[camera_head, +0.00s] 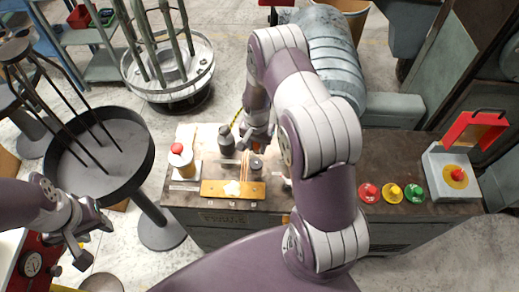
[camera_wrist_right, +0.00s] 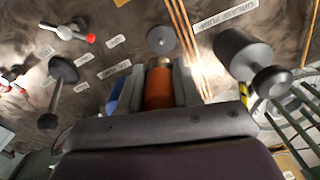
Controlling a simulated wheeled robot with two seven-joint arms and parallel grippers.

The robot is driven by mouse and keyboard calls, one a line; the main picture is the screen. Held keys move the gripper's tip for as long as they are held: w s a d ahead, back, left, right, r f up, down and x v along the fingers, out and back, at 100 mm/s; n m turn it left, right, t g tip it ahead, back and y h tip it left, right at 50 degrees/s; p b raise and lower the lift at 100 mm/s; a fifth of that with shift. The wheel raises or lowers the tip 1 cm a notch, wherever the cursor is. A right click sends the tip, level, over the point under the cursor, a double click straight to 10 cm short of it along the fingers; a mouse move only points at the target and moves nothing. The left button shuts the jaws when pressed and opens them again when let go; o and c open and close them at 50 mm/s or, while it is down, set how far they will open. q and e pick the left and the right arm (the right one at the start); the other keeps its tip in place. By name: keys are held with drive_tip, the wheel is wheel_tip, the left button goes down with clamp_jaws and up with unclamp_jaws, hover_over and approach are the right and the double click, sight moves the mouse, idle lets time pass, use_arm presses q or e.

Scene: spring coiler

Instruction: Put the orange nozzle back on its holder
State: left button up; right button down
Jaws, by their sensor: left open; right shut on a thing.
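The orange nozzle (camera_wrist_right: 158,90) is between the fingers of my right gripper (camera_wrist_right: 156,85) in the right wrist view, with a brass-coloured tip beyond it. I cannot tell which fixture is the nozzle's holder. My left gripper (camera_head: 94,243) is open and empty at the lower left, away from the bench.
Copper-coloured rods (camera_wrist_right: 186,45) and a dark cylinder (camera_wrist_right: 240,52) lie close to my right gripper. Red, yellow and green buttons (camera_head: 391,192) are at the right. A round tray stand (camera_head: 98,150) is at the left.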

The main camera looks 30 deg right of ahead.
sight(256, 162)
drive_tip(key=shift+a+f+b, duration=0.45)
drive_tip(key=shift+a+f, duration=0.05)
drive_tip(key=shift+a, duration=0.1)
drive_tip(key=f+b, duration=0.1)
drive_tip(key=f, duration=0.1)
drive_tip(key=d+f+b, duration=0.1)
drive_tip(key=f+b, duration=0.1)
drive_tip(key=shift+f, duration=0.15)
drive_tip(key=shift+a+f+b, duration=0.15)
drive_tip(key=shift+f+b, duration=0.1)
drive_tip(key=shift+b, duration=0.1)
drive_tip(key=shift+a, duration=0.2)
use_arm(q)
drive_tip(key=f, duration=0.2)
drive_tip(key=a+f, duration=0.1)
drive_tip(key=f, duration=0.2)
drive_tip(key=shift+d, duration=0.1)
use_arm(e)
drive_tip(key=shift+d, duration=0.15)
use_arm(q)
drive_tip(key=shift+f+b, duration=0.4)
use_arm(e)
drive_tip(key=shift+f, duration=0.65)
drive_tip(key=c, duration=0.7)
unclamp_jaws()
